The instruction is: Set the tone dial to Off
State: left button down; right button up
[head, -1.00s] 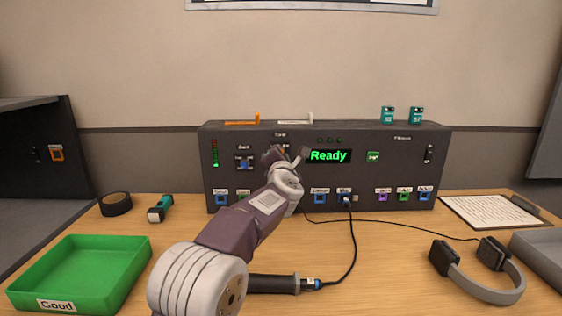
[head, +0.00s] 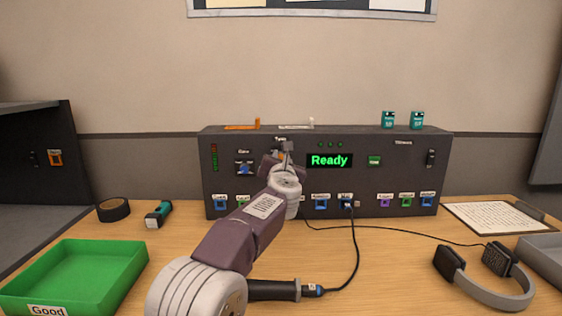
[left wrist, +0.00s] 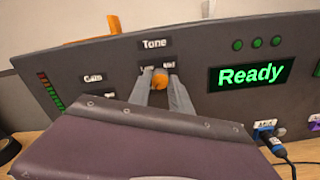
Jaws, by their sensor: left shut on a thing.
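The tone dial (left wrist: 160,80) is an orange knob under the "Tone" label on the dark grey panel (head: 400,180). In the left wrist view my left gripper (left wrist: 162,82) has its two grey fingers on either side of the knob, shut on it. In the head view my left gripper (head: 283,150) is at the panel, left of the green "Ready" display (head: 329,160), and mostly hides the dial. The setting labels above the dial are small and partly covered, so I cannot read which one it points to. My right gripper is not in view.
A blue gain dial (head: 244,168) sits left of the tone dial. Coloured sockets line the panel's lower edge, with a black cable plugged in. A green tray (head: 75,275), black tape (head: 113,210), and headphones (head: 485,275) are on the table.

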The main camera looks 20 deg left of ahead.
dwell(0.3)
pick_arm(q)
jog(key=c, duration=1.2)
grip_release()
jog(key=shift+b+v, duration=0.8)
jog(key=shift+v, duration=3.75)
